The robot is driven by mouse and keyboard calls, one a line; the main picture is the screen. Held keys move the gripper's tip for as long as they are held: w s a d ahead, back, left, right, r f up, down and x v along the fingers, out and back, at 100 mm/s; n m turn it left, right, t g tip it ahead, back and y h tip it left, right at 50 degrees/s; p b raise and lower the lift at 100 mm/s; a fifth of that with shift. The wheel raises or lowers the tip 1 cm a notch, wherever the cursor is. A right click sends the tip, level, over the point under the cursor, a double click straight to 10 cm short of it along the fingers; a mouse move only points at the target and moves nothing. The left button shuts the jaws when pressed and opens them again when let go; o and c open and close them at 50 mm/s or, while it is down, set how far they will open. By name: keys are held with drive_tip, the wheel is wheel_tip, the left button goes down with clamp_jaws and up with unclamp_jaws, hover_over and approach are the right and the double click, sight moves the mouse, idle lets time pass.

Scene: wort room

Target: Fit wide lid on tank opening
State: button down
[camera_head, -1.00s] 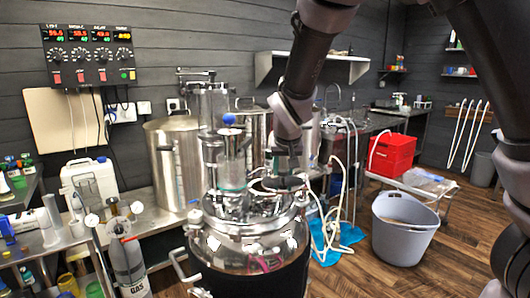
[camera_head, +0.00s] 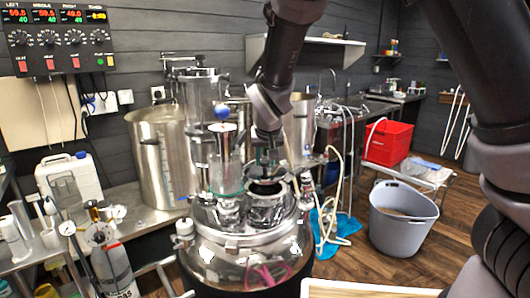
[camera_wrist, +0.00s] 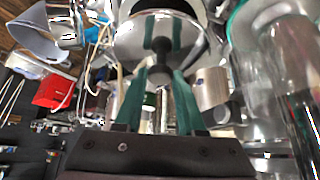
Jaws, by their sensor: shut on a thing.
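The large shiny steel tank (camera_head: 238,262) stands in the middle of the head view. A dark-rimmed round opening (camera_head: 268,188) is on its top. My gripper (camera_head: 266,158) points down just above this opening. In the wrist view its green fingers (camera_wrist: 160,82) are closed on the dark knob (camera_wrist: 160,75) of a shiny round lid (camera_wrist: 135,42). In the head view the lid is mostly hidden by my gripper and the glassware, so I cannot tell whether it touches the rim.
A glass cylinder with a blue ball on top (camera_head: 222,112) stands close left of my gripper. A tall steel pot (camera_head: 160,160) is behind at left. A grey bucket (camera_head: 402,225) and a red crate (camera_head: 388,143) are at right. A pale board edge (camera_head: 370,290) shows at bottom.

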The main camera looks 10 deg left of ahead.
sight(266, 173)
drive_tip(key=shift+f, duration=1.6)
drive_tip(key=shift+s+f, duration=0.1)
drive_tip(key=shift+f, duration=0.45)
idle(0.3)
drive_tip(key=c, duration=0.8)
unclamp_jaws()
drive_tip(key=v, duration=1.1)
drive_tip(key=shift+d, duration=0.1)
